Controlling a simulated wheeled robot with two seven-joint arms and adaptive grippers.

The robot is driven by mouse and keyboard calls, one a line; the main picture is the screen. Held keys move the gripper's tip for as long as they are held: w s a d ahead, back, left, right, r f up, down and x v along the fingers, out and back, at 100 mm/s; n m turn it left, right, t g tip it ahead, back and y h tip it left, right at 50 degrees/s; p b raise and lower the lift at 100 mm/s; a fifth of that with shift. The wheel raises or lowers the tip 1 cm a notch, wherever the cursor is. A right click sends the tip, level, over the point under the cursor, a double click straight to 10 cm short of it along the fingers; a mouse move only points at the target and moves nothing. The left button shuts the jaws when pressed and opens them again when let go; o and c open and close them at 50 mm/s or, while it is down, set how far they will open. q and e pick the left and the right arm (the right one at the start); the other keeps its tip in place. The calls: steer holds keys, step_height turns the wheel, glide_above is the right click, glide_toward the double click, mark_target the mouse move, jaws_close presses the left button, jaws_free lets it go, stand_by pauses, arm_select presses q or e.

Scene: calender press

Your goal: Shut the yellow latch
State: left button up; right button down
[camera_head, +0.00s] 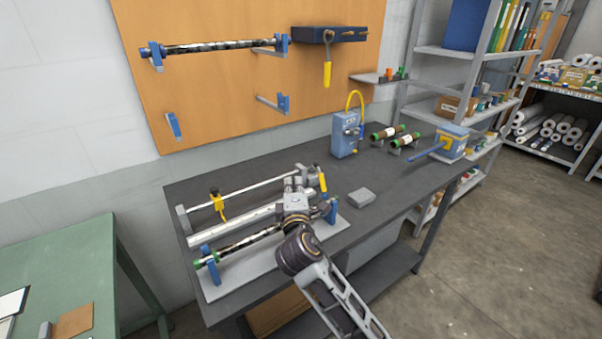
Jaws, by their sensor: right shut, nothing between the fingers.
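The calender press lies on the dark bench, with long rollers on a pale base plate (268,259). A yellow latch-like part (218,205) with a black top stands near the left end of its rear bar. A second yellow part (322,182) stands upright near the right end, just right of my right gripper. I cannot tell which is the latch, or whether either is shut. My right gripper (293,183) is shut and empty, above the right part of the press. My wrist hides part of the rollers. My left gripper is not in view.
A grey block (361,197) lies right of the press. A blue-grey box (345,134) with a yellow hose, green-ended rollers (404,142) and a blue-yellow device (452,140) stand farther back on the bench. A pegboard (220,85) hangs behind. The bench's right front is clear.

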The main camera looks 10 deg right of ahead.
mark_target(319, 177)
steer(key=shift+w+d+p, duration=0.5)
steer(key=shift+w+d, duration=0.35)
steer(key=shift+w, duration=4.1)
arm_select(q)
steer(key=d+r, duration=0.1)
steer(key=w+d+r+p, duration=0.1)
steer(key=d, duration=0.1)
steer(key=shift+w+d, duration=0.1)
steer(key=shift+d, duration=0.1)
arm_select(e)
steer(key=s+d, duration=0.2)
steer(key=d, duration=0.1)
steer(key=shift+d, duration=0.25)
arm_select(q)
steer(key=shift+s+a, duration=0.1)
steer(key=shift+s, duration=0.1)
